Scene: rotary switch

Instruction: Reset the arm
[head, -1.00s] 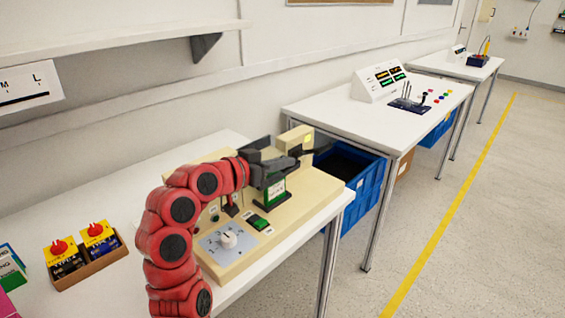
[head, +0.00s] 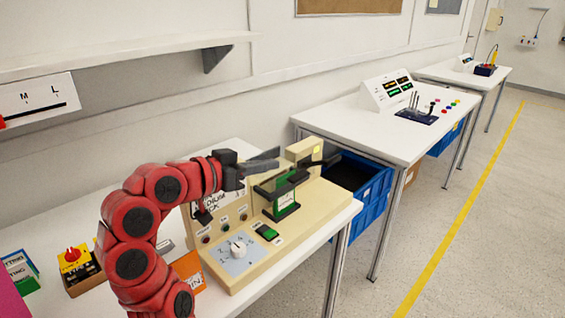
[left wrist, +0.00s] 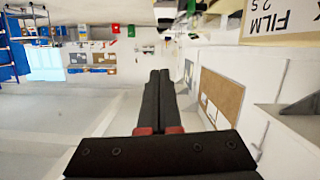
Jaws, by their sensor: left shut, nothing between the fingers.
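My left arm, red with black joints, comes in from the lower left of the head view. My left gripper (head: 262,162) is shut and empty, above the back of the beige switch panel (head: 322,205). In the left wrist view the two black fingers (left wrist: 160,82) lie together with nothing between them. My right gripper is not in view.
The panel stands on a white table (head: 345,217). A blue crate (head: 375,185) stands beyond the table's right end. A second table (head: 360,118) with a display stands further back. A shelf (head: 120,57) is on the wall above.

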